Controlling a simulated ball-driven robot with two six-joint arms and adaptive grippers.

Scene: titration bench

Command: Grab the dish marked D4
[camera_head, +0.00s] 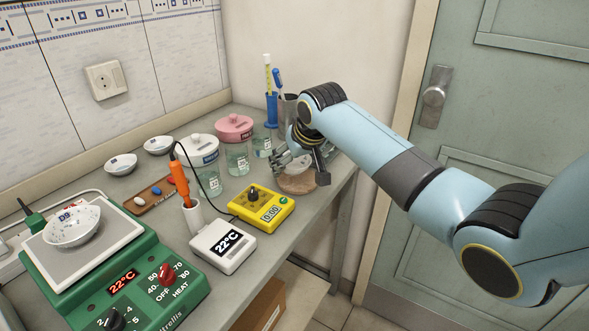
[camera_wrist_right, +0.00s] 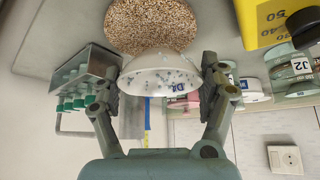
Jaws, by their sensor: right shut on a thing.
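My right gripper (camera_head: 301,159) is shut on a white speckled dish (camera_head: 297,169) near the wall end of the bench. In the right wrist view the fingers (camera_wrist_right: 160,84) press on opposite sides of the dish (camera_wrist_right: 158,75). Its blue mark looks like D4, though small and blurred. The dish is at the round cork mat (camera_head: 298,184), which also shows in the wrist view (camera_wrist_right: 152,22); whether it touches the mat I cannot tell. Another dish (camera_head: 72,226), marked D9, sits on the green hotplate's white top. My left gripper is not in view.
A yellow timer (camera_head: 262,207) and a white thermometer box (camera_head: 222,246) stand in front. Lidded jars (camera_head: 234,128), glass beakers (camera_head: 237,160) and two white dishes (camera_head: 121,164) stand behind. A box of green-capped vials (camera_wrist_right: 84,85) is close to the gripper in the wrist view.

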